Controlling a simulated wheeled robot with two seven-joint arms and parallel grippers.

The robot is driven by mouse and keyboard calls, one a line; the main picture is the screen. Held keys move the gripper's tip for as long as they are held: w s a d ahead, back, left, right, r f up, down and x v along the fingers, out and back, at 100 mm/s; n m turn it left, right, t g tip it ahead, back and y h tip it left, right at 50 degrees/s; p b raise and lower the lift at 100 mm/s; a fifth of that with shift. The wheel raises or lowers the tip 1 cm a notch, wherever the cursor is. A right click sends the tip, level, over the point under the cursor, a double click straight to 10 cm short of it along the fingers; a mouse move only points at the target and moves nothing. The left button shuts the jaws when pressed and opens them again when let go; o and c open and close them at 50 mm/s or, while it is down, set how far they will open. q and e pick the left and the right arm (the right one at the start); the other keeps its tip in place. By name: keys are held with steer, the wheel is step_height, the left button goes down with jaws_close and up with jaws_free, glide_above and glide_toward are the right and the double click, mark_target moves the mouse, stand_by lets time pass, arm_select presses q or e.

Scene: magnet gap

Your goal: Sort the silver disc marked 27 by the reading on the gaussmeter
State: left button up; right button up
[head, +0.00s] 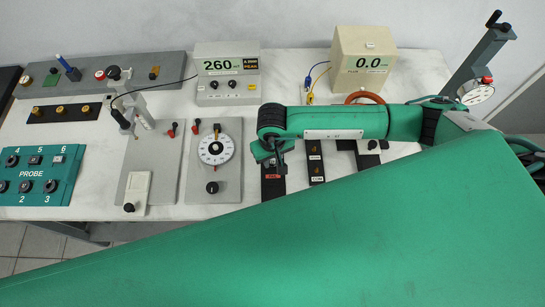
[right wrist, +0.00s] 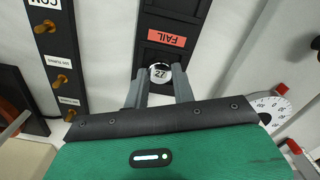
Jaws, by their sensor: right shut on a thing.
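The silver disc marked 27 (right wrist: 160,71) sits between the fingertips of my right gripper (right wrist: 159,80), which is shut on it. In the right wrist view the disc overlaps a black strip with a red FAIL label (right wrist: 168,38); I cannot tell whether it touches the strip. In the head view my right gripper (head: 271,160) is over that black strip (head: 273,190), and the disc cannot be made out. The grey meter with a cable (head: 228,70), apparently the gaussmeter, reads 260. My left gripper is not in view.
Another black strip (head: 316,163) with gold pegs stands right of the FAIL strip. A dial plate (head: 214,150) and a probe stand (head: 142,120) are to the left. A teal PROBE box (head: 38,174) is at far left.

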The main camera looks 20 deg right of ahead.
steer(key=shift+f+b, duration=0.2)
steer(key=shift+b, duration=0.15)
stand_by(0.7)
steer(key=o, duration=1)
steer(key=c, duration=0.5)
steer(key=shift+c, duration=0.2)
steer(key=shift+r, duration=0.1)
steer(key=shift+r+p, duration=0.8)
steer(key=shift+r, duration=1.35)
steer(key=o, duration=0.6)
steer(key=shift+c, duration=0.2)
